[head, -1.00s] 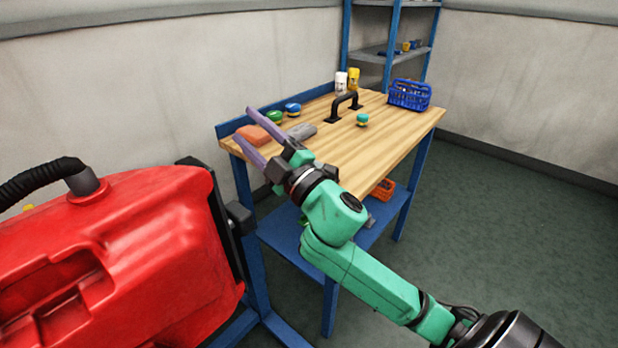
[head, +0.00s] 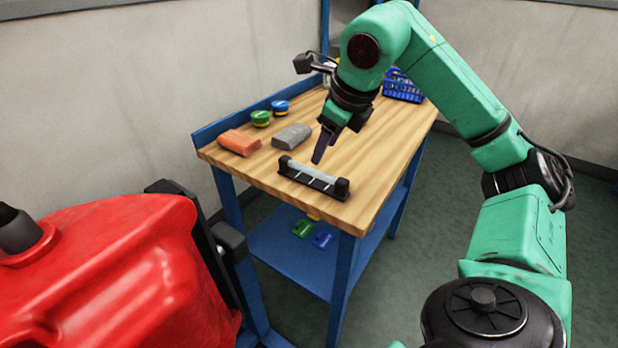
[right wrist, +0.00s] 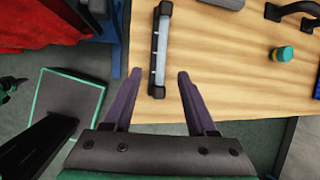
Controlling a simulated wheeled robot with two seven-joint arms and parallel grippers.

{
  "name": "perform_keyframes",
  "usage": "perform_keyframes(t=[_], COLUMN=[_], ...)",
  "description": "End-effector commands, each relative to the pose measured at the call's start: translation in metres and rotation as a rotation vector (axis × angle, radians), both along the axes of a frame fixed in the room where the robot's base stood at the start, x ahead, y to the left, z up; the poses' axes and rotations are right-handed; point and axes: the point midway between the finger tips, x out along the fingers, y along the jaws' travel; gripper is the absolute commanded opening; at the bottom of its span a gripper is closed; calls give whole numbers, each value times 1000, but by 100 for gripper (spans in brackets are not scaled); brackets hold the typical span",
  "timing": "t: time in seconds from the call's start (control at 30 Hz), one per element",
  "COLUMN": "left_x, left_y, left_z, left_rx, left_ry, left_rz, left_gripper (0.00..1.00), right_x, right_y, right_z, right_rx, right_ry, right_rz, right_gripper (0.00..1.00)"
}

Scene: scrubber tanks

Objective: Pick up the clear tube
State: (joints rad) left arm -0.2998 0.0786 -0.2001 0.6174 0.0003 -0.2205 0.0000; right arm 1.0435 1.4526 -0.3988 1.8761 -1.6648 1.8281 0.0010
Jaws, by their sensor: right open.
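The clear tube (head: 313,174) lies in a black holder (head: 312,186) near the front corner of the wooden workbench. In the right wrist view the clear tube (right wrist: 160,52) runs up the picture between the holder's black ends, ahead of the jaws. My right gripper (head: 320,150) points down above the bench, just behind the holder and apart from the tube. In the right wrist view its purple fingers (right wrist: 156,100) are spread and empty.
An orange block (head: 239,142), a grey block (head: 291,136), a green round item (head: 261,118) and a blue one (head: 280,107) sit to the left on the bench. A blue basket (head: 403,88) is at the back. A large red tank (head: 110,275) stands at the left.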

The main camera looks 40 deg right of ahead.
Motion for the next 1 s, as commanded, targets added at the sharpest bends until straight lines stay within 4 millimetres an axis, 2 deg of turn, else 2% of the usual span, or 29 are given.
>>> perform_keyframes(t=[0.03,0.13,0.23,0.43,0.53,0.7,0.73,0.87,0.9,1.0], left_x=[-12,-22,-17,12,12,6,6,2,2,1], left_y=[1,2,2,-1,0,0,0,0,1,1], left_z=[-9,-12,-13,-15,-15,-16,-16,-16,-16,-16], left_rx=[2,4,3,-1,-1,0,0,0,0,1], left_ry=[19,36,26,-20,-20,-11,-10,-4,-3,-2], left_rz=[0,0,0,0,0,0,0,0,0,-1], left_gripper=[0,0,0,0,0,0,0,0,0,0], right_x=[5,14,19,34,39,40,40,39,39,39], right_y=[-1,-2,-2,-6,-7,-7,-7,-7,-7,-7], right_z=[-17,-32,-41,-74,-83,-83,-83,-83,-83,-83], right_rx=[0,2,2,3,3,3,3,3,3,3], right_ry=[5,3,2,4,1,0,0,0,0,0], right_rz=[0,3,3,3,4,5,5,5,5,5], right_gripper=[57,57,57,57,57,57,53,4,0,0])
